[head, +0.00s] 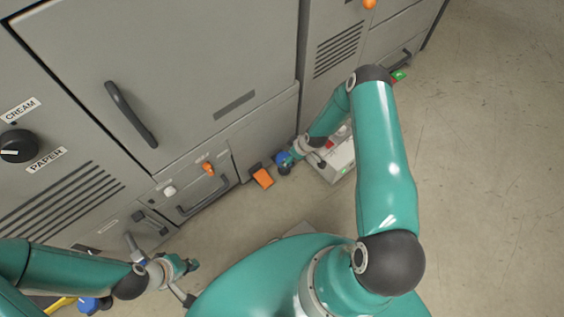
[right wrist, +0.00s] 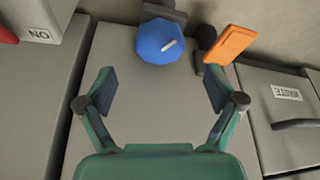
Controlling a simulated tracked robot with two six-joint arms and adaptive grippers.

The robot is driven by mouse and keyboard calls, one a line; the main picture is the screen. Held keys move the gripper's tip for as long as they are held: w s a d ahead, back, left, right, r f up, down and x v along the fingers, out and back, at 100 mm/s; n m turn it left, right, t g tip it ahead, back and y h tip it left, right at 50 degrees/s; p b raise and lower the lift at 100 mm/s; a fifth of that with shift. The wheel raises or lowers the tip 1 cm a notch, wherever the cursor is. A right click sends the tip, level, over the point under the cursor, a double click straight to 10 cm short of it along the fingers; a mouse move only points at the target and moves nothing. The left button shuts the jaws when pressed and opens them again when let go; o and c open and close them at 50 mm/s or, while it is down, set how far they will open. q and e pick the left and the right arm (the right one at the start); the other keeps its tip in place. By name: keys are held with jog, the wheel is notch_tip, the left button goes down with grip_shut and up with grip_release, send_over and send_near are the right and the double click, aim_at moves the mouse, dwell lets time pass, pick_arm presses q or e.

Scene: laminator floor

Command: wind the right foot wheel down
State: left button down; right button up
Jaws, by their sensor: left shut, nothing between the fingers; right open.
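The right foot wheel is a blue knob (right wrist: 158,42) with a white mark, on a dark block low on the cabinet front. It shows ahead of my right gripper (right wrist: 160,88) in the right wrist view. The two fingers are spread wide, with the wheel beyond their tips and nothing between them. In the head view the blue wheel (head: 281,158) is partly hidden by my right gripper (head: 290,157). My left gripper (head: 189,266) is shut and empty at the lower left, low over the floor.
An orange pedal (head: 263,178) stands close beside the wheel. A light grey box (head: 340,165) with a red part sits near my right forearm. Grey cabinets line the back, with handles (head: 131,114) jutting out. Another blue knob (head: 88,304) is at lower left. The floor at right is clear.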

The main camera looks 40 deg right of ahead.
jog(key=b+x, duration=0.2)
jog(key=x, duration=0.4)
jog(key=shift+c, duration=0.3)
jog(key=c, duration=1)
jog(key=shift+w+a, duration=0.1)
jog(key=shift+a, duration=0.7)
jog(key=shift+c, duration=0.4)
jog(key=shift+s+d+f, duration=0.1)
jog(key=shift+s+d, duration=0.25)
jog(key=shift+d, duration=0.3)
jog(key=o, duration=1.1)
jog(key=shift+w+d, duration=0.1)
jog(key=shift+o, duration=0.2)
jog(key=shift+w, duration=0.1)
